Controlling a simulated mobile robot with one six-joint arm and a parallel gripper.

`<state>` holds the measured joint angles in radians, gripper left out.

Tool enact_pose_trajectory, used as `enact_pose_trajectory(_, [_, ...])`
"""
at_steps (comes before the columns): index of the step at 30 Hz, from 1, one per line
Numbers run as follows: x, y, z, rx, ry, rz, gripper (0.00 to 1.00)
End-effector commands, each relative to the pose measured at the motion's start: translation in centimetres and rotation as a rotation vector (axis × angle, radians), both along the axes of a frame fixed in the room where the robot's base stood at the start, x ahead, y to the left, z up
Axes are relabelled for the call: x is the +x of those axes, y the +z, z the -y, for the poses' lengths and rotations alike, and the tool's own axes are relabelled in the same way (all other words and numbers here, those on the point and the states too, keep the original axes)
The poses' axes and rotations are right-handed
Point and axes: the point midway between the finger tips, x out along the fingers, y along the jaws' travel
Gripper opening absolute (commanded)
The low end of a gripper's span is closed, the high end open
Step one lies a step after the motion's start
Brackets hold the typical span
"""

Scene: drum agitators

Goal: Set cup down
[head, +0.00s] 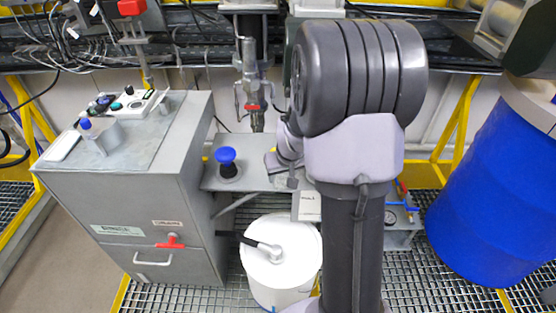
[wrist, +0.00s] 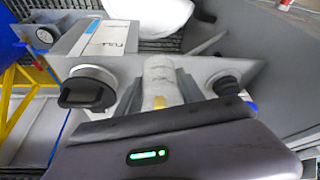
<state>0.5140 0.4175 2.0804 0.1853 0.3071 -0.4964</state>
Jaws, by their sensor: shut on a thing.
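A whitish cylinder, which looks like the cup (wrist: 162,76), stands between the fingers of my gripper (wrist: 160,100) in the wrist view. The fingers are shut on its two sides. Its lower end shows a small yellow patch. It is over or on a grey metal shelf (wrist: 132,66), and I cannot tell whether it touches. In the head view my arm hides the cup and most of the gripper, but the shelf (head: 247,180) shows left of the arm.
A blue-topped knob (head: 228,162) stands on the shelf. In the wrist view a dark round device (wrist: 86,92) is left of the cup and a dark knob (wrist: 224,82) is right of it. A white bucket (head: 281,262), a grey cabinet (head: 150,200) and a blue drum (head: 495,190) surround the shelf.

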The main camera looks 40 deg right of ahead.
Motion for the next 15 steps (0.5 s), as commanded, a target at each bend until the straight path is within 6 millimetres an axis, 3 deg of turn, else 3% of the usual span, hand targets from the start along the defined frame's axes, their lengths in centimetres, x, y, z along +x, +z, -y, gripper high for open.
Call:
enact_pose_trajectory(6, [-4.9,0.5,-2.3,-0.002,0.001,0.001,0.08])
enact_pose_trajectory(10, [-6.3,0.6,-3.0,0.000,0.001,0.000,0.08])
enact_pose_trajectory(15, [-6.6,0.6,-3.5,0.000,0.006,0.000,0.08])
